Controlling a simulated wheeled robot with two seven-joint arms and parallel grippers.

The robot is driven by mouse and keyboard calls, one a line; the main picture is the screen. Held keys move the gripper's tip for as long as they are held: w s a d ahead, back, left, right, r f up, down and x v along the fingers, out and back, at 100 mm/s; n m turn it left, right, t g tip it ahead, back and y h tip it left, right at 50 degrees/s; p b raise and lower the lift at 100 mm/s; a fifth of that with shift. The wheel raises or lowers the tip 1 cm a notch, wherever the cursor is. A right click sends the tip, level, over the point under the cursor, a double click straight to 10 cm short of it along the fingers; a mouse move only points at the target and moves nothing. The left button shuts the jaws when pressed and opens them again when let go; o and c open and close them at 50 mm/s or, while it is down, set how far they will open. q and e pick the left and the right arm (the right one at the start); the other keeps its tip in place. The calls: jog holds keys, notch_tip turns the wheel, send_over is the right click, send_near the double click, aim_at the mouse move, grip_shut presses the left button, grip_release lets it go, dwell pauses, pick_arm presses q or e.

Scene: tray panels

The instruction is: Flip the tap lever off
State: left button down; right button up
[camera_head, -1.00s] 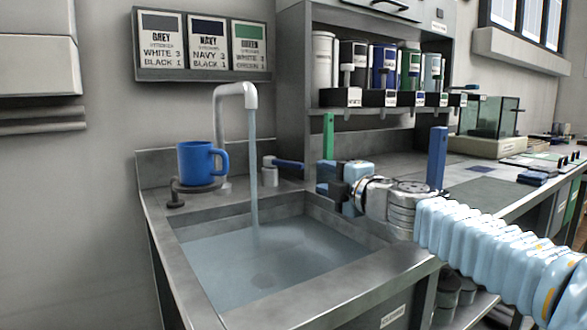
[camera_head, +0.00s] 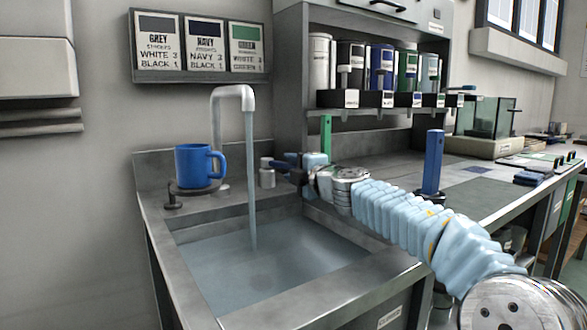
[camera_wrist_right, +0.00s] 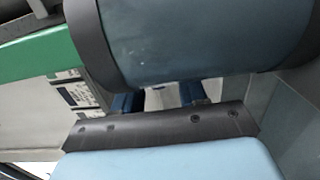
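The tap (camera_head: 236,92) has a pale curved spout, and water (camera_head: 251,180) runs from it into the sink (camera_head: 180,232), which holds water. The tap's lever base (camera_head: 267,174) stands on the sink's back ledge, right of the stream. A bit of the blue lever (camera_head: 280,164) shows just left of my right gripper (camera_head: 294,168). The gripper is at the lever; I cannot tell whether they touch. Its fingers are small and partly hidden here, and the wrist view does not clearly show their opening. My left gripper is out of view.
A blue mug (camera_head: 196,163) stands on a small round stand at the ledge's left. A green post (camera_head: 326,134) and a blue post (camera_head: 433,162) rise near my right arm. A shelf (camera_head: 345,113) with several canisters is behind. Open space lies above the sink.

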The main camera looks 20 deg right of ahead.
aim_at(280, 166)
grip_shut()
jog(key=shift+a, duration=0.1)
jog(key=shift+s+a+r+m+h, duration=0.1)
jog(key=shift+s+a+m+h, duration=0.1)
jog(key=shift+a+m+h, duration=0.5)
jog(key=h, duration=0.1)
jog(key=m+h, duration=0.1)
jog(key=shift+s+a+f+h, duration=0.15)
jog(key=shift+a+f+h, duration=0.05)
jog(key=shift+a+h, duration=0.2)
jog(key=shift+a+m+g+h+b, duration=0.35)
jog(key=shift+m+h+b, duration=0.4)
jog(key=shift+h, duration=0.25)
jog(key=shift+o, duration=0.4)
grip_release()
jog(key=shift+r, duration=0.1)
jog(key=shift+s, duration=0.1)
